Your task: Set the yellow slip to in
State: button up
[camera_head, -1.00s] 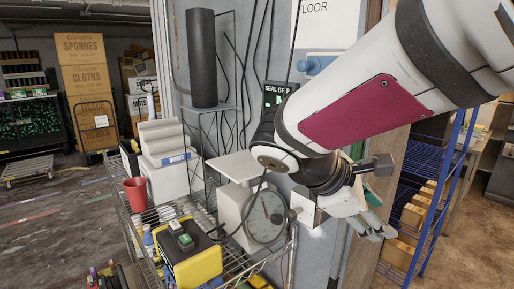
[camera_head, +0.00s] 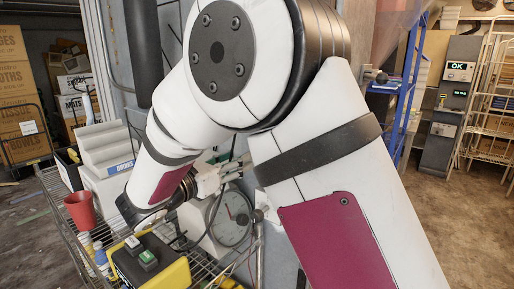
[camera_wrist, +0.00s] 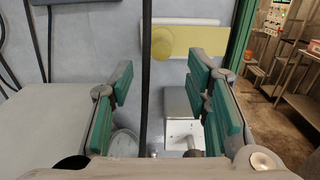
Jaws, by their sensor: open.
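The yellow slip (camera_wrist: 204,41) is a flat pale-yellow plate on the grey wall in the wrist view, at the top centre. A round yellow knob (camera_wrist: 163,45) sticks out near its left end. My gripper (camera_wrist: 160,75) is open and empty, with green-padded fingers. In the picture its fingers lie below the knob, one to each side; the distance to the wall is hard to tell. In the head view my gripper (camera_head: 215,178) is partly hidden by my arm, and the slip is not visible there.
A dark vertical cable (camera_wrist: 146,90) runs between the fingers in the picture. In the head view a dial scale (camera_head: 230,220), a yellow box with buttons (camera_head: 170,272) and a red cup (camera_head: 80,210) stand on a wire shelf. A blue rack (camera_head: 408,85) stands right.

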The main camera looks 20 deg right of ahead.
jog(key=p+x, duration=0.1)
jog(key=x, duration=0.8)
jog(key=shift+w+d, duration=0.1)
jog(key=shift+d, duration=0.1)
grip_shut()
